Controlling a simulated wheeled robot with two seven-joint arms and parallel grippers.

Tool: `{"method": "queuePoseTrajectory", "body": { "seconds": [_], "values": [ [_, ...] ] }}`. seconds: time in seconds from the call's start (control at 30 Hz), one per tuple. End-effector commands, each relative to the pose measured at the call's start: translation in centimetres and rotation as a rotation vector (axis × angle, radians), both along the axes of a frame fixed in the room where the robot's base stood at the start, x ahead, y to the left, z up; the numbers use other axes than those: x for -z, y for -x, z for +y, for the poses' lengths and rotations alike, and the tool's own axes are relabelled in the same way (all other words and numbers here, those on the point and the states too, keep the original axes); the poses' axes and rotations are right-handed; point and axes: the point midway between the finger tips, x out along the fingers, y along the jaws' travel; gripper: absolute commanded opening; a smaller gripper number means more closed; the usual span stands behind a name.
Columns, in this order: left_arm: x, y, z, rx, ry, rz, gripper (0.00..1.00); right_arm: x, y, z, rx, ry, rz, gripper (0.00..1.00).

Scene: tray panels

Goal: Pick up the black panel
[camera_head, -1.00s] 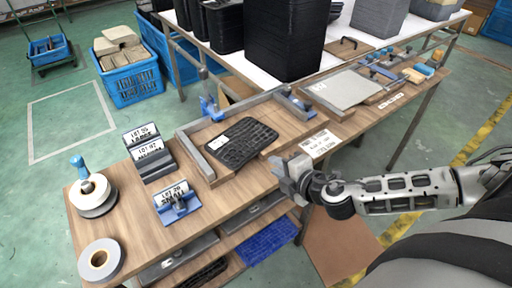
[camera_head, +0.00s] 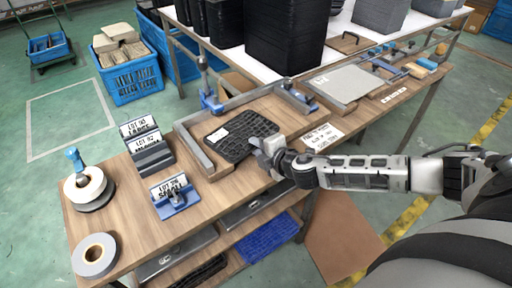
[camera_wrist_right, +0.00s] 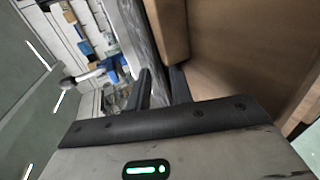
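The black panel (camera_head: 238,134), a flat ribbed sheet with a white label, lies in the wooden tray area between grey rails on the workbench. My right gripper (camera_head: 262,152) is at the panel's near right edge. In the right wrist view, its two fingers (camera_wrist_right: 161,84) stand close together, with a dark grey strip, apparently the panel's edge, running between them. Whether they press on it cannot be told. My left gripper is out of view.
Grey rails (camera_head: 193,148) and blue clamps (camera_head: 211,100) border the panel. Label stands (camera_head: 173,193) and tape rolls (camera_head: 94,255) are on the left of the bench. A white card (camera_head: 322,137) lies right of the gripper. Stacked black trays (camera_head: 283,38) stand behind.

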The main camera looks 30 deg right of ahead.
Motion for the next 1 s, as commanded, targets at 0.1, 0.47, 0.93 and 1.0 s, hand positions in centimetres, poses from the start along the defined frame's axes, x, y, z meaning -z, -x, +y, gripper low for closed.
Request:
{"method": "queuePoseTrajectory", "body": {
  "seconds": [0.1, 0.47, 0.93, 1.0],
  "values": [
    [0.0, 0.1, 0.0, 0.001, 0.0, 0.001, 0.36, 0.0, -0.1, 0.0, 0.0, 0.0, -0.001, 0.22],
    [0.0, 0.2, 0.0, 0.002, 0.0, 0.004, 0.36, 0.0, -0.1, 0.0, 0.0, 0.0, 0.0, 0.0],
    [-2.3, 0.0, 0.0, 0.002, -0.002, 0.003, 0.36, -2.3, 0.1, 0.0, 0.002, -0.003, 0.005, 0.0],
    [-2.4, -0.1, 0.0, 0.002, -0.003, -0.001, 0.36, -2.2, 0.1, 0.0, 0.002, -0.003, 0.006, 0.0]
  ]
}}
